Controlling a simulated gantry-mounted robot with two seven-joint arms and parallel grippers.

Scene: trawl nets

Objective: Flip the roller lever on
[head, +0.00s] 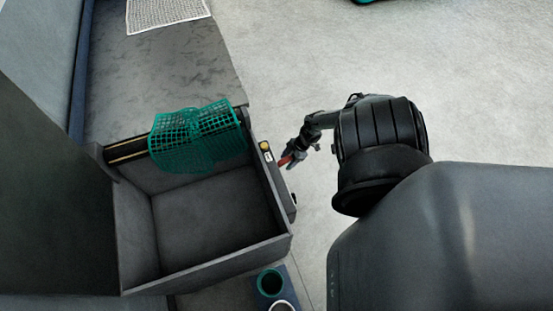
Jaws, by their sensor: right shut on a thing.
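The roller lever (286,160) shows as a short red handle at the right side of the grey bin, beside a small panel with a yellow round mark (265,145). My right gripper (291,158) reaches in from the right and is shut on the red lever. Its fingers hide part of the lever. The roller (126,151) is a dark bar with yellowish stripes across the back of the bin. A green net (195,137) drapes over it. My left gripper is not in view.
The open grey bin (205,269) looks empty inside. A green cup (270,283) and a white-rimmed cup (282,305) stand on a blue surface at its front right. A white net (167,14) lies at the back.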

